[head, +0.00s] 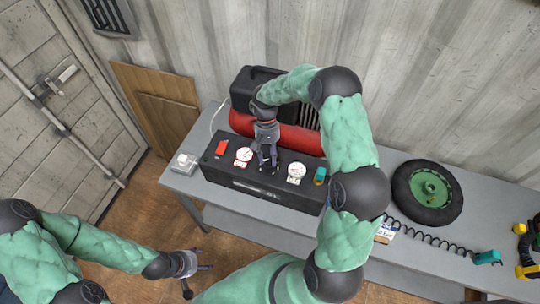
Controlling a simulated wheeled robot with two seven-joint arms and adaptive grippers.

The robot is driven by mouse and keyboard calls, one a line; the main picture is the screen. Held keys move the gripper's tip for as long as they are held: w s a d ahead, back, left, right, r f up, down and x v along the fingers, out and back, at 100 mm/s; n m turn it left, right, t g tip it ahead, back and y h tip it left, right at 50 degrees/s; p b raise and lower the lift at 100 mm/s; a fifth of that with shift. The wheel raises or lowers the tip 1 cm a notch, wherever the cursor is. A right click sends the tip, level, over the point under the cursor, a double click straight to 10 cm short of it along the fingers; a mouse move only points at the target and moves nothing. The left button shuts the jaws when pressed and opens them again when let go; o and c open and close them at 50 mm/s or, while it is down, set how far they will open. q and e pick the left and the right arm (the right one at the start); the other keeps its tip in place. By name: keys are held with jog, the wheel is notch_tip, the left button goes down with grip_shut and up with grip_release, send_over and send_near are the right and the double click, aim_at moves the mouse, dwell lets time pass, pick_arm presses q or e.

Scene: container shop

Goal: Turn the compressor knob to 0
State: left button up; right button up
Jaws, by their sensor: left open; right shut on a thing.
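The compressor has a red tank (305,140) and a black front panel box (240,182) on the grey workbench. Two round white gauges, a left one (244,154) and a right one (296,170), sit on the panel's top, with a red switch (222,147) at its left. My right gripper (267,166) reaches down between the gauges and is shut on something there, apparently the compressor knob. The knob is hidden by the fingers, so its setting cannot be read. My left gripper (195,279) is open and empty, low in front of the bench, away from the compressor.
Yellow-black tools lie far right. Wooden boards (165,110) lean behind.

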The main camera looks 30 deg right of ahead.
jog(key=n, duration=0.1)
jog(key=n+h, duration=0.1)
jog(key=n, duration=0.1)
jog(key=shift+s+a+f+g, duration=0.1)
jog(key=shift+s+a+g, duration=0.1)
jog(key=shift+a+g, duration=0.15)
jog(key=shift+s+f+n, duration=0.15)
jog(key=shift+n, duration=0.25)
jog(key=o, duration=1.1)
jog(key=shift+c, duration=0.2)
jog(key=shift+o, duration=0.2)
jog(key=shift+w+d+r, duration=0.1)
jog(key=shift+w+r, duration=0.1)
